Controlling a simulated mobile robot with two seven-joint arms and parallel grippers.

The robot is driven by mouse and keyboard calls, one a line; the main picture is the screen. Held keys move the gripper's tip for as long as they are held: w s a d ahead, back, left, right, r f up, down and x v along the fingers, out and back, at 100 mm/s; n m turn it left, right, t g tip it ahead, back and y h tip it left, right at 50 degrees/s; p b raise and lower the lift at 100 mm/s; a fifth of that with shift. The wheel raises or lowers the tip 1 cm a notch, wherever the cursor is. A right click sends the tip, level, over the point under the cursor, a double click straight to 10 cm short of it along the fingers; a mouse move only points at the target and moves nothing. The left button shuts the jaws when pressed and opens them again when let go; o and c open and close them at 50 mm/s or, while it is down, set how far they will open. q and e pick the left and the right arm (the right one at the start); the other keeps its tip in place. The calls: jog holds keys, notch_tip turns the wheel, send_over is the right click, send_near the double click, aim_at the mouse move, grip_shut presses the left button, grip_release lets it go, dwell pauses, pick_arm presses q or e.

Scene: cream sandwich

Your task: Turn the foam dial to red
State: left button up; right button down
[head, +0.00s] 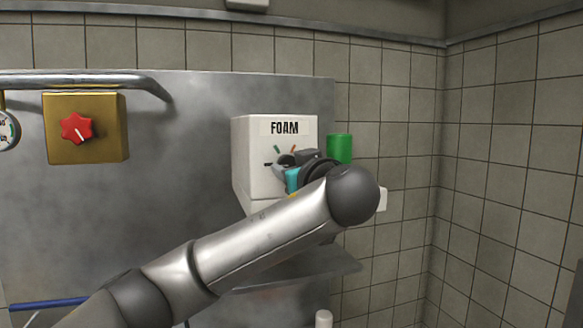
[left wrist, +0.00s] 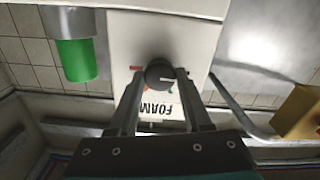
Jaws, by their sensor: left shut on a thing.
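The white foam box (head: 248,150), labelled FOAM, hangs on the steel panel. Its dark round dial (left wrist: 159,70) shows in the left wrist view, where the box appears upside down. My left gripper (left wrist: 159,78) is shut on the dial, one finger on each side. In the head view my left gripper (head: 288,164) and arm hide much of the dial. My right gripper is not in view.
A brass box with a red knob (head: 76,128) is on the panel to the left, under a metal pipe (head: 90,79). A green cylinder (head: 340,148) is just right of the foam box. A steel ledge (head: 300,270) juts out below.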

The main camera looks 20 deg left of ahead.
pick_arm(q)
grip_shut()
jog(key=shift+f, duration=0.1)
